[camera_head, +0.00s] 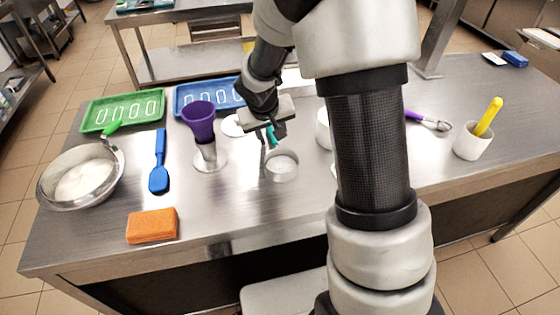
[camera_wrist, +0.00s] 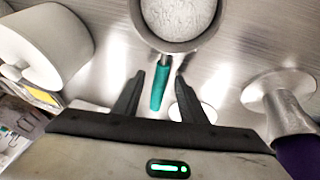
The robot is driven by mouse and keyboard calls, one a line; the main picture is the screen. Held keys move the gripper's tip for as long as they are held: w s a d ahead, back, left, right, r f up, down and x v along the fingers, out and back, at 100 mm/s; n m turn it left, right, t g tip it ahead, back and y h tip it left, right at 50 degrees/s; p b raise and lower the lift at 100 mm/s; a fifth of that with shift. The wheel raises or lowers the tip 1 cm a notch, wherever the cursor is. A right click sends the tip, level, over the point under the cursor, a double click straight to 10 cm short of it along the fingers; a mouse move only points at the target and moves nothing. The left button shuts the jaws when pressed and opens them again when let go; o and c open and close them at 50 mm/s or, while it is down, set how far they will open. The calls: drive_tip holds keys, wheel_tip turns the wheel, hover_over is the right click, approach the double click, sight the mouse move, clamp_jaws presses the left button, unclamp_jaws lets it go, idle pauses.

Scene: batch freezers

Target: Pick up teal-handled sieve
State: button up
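The teal-handled sieve (camera_wrist: 160,86) shows in the wrist view with its handle between the fingers of my gripper (camera_wrist: 160,88). A gap shows on each side of the handle, so the fingers are open around it and not pressed on it. Its round mesh bowl (camera_wrist: 180,15) is at the top of the wrist view. In the head view the sieve's bowl (camera_head: 282,166) is low over the steel table, and my gripper (camera_head: 270,133) is above the handle, which it partly hides.
A white container (camera_wrist: 40,45) is on the other side. Blue (camera_head: 205,95) and green (camera_head: 122,112) trays lie behind. A blue spatula (camera_head: 160,165), an orange sponge (camera_head: 152,225) and a steel bowl (camera_head: 50,190) are further left.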

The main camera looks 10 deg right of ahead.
clamp_jaws()
drive_tip(key=shift+r, duration=0.1)
